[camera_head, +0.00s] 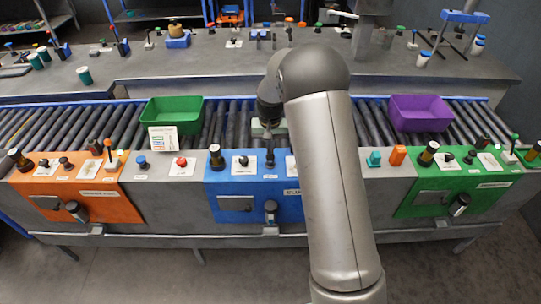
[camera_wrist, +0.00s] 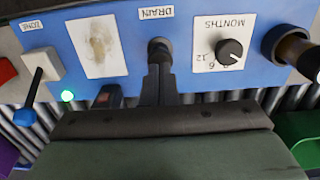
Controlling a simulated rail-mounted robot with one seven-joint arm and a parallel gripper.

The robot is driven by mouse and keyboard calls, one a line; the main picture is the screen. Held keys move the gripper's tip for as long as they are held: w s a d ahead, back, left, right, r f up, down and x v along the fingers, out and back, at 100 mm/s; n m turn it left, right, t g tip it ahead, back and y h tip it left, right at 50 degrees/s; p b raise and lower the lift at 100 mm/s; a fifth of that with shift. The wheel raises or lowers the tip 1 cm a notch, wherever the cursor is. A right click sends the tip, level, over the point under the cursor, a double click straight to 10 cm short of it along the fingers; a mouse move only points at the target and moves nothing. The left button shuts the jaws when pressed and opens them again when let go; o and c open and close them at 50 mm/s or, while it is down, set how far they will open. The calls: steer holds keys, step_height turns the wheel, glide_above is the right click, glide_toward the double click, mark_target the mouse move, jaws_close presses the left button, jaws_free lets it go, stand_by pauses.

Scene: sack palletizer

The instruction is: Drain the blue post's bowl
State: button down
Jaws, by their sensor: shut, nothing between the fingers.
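The blue post (camera_head: 220,180) is a blue control panel in the middle of the bench front, partly hidden by my arm. In the wrist view its blue face (camera_wrist: 195,20) appears upside down, with a white DRAIN label (camera_wrist: 156,12) beside a dark round control (camera_wrist: 158,46). My gripper (camera_wrist: 159,72) is shut and empty, its fingertips at this control. I cannot tell whether they touch or press it. In the head view my gripper (camera_head: 269,148) is over the panel's rear edge. I cannot clearly make out the bowl.
Green (camera_head: 172,115) and purple (camera_head: 420,112) bins stand on the rollers. Orange (camera_head: 85,200) and green (camera_head: 440,197) panels flank the blue one.

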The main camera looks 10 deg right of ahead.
steer(key=shift+f+b, duration=0.7)
steer(key=shift+f, duration=0.4)
steer(key=shift+r, duration=0.2)
stand_by(1.3)
steer(key=shift+r+p, duration=2)
steer(key=shift+r, duration=1.4)
steer(key=s+r+n, duration=0.1)
steer(key=s+r, duration=0.5)
steer(key=s, duration=0.6)
steer(key=s+r+n, duration=0.1)
steer(key=s+r, duration=0.6)
steer(key=s, duration=0.6)
steer(key=s+f, duration=0.1)
steer(key=s, duration=0.8)
steer(key=shift+s+f+t, duration=0.3)
steer(key=shift+s+t, duration=0.1)
